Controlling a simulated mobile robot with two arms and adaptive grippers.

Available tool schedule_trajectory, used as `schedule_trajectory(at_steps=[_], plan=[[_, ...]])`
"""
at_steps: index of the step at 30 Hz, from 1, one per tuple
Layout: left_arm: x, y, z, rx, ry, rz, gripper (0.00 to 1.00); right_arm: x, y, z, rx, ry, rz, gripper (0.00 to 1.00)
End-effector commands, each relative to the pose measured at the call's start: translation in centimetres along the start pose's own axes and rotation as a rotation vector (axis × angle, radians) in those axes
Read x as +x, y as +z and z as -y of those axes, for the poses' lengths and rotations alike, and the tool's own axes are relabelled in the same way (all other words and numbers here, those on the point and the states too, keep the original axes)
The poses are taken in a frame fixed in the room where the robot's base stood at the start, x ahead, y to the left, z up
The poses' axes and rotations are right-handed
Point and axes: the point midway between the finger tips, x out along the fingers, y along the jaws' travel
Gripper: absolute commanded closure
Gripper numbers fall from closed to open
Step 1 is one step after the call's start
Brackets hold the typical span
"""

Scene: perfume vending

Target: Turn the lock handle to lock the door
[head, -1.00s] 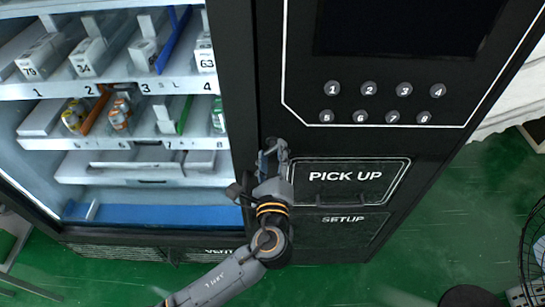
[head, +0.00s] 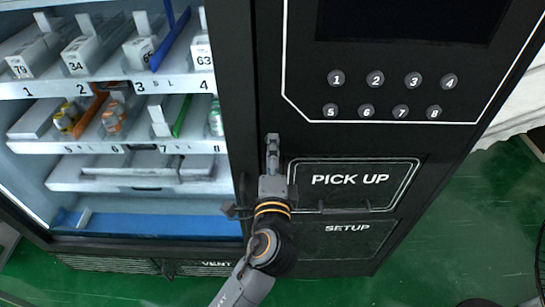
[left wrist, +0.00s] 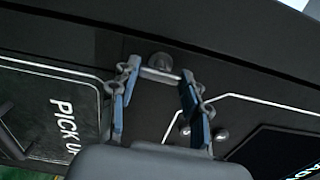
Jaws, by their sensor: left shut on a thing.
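My left gripper (head: 272,145) is up against the black front of the vending machine, just left of the PICK UP panel. The left wrist view shows its two blue-grey fingers (left wrist: 157,95) on either side of a small silver lock handle (left wrist: 160,64). The gripper is shut on this handle. In the head view the gripper covers the handle. The machine's door (head: 240,100) stands to the left, with a dark frame around the lit shelves. My right gripper is not in view.
Numbered round buttons (head: 375,78) and a dark screen (head: 405,18) are above right. The PICK UP flap (head: 350,180) and SETUP panel (head: 345,240) are right of the gripper. Shelves (head: 110,85) hold small bottles and boxes.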

Motion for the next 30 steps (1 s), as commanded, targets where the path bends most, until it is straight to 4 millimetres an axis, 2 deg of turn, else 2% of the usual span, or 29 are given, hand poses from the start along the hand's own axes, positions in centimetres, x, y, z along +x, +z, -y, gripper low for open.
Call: schedule_trajectory(at_steps=[20,21,23,24,30], plan=[[0.02,0.06,0.02,-0.060,0.001,0.001,0.85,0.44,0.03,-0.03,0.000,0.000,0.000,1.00],[0.02,0.05,0.02,-0.060,0.001,0.001,0.45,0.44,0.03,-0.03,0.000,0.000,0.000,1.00],[0.01,0.05,0.02,-0.060,0.000,0.001,0.33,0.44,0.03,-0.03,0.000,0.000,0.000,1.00],[0.01,0.04,0.02,-0.059,0.000,0.001,0.30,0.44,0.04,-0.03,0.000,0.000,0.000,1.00],[0.01,0.02,0.01,-0.058,0.000,0.000,0.30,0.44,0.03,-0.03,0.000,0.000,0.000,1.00]])
